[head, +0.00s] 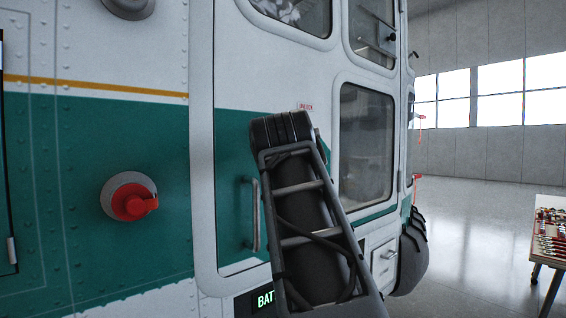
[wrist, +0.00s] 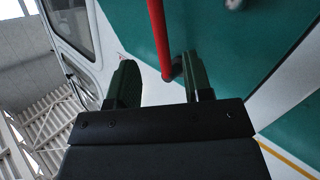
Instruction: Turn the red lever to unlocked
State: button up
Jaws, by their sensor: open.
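The red lever (wrist: 160,35) shows in the wrist view as a long red bar running down from the top edge. Its lower end lies at a small round fitting close to the green and white door panel. My gripper (wrist: 160,62) is open, with one dark finger on each side of the lever's lower end in the picture. The bar is nearer the right finger; I cannot tell whether they touch. In the head view my arm hides the lever and my gripper. A small red label (head: 305,106), seemingly reading "UNLOCK", shows just above the arm.
The white and green door (head: 230,130) fills the middle of the head view, with a grey grab handle (head: 252,213) left of my arm. A red-capped round fitting (head: 130,202) is further left. A table with tools (head: 553,232) stands at right; open floor lies before it.

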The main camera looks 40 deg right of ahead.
jog(key=shift+v, duration=1.8)
jog(key=w+a+f+g+y, duration=0.1)
jog(key=w+a+f+y, duration=0.1)
jog(key=f, duration=0.7)
jog(key=w+a+f+n+g+y, duration=0.1)
jog(key=w+f+y, duration=0.15)
jog(key=f, duration=0.55)
jog(key=w+a+f+g+y, duration=0.2)
jog(key=f, duration=0.7)
jog(key=s+a+f+n+g+y+p, duration=0.1)
jog(key=s+a+f+n+g+y, duration=0.1)
jog(key=a+f, duration=0.5)
jog(key=s+a+f+n+g+y+p, duration=0.2)
jog(key=s+a+f, duration=0.3)
jog(key=a+f, duration=0.3)
notch_tip(320, 180, down, 4)
jog(key=shift+s+f+y, duration=0.15)
jog(key=shift+y, duration=0.3)
jog(key=shift+d, duration=0.1)
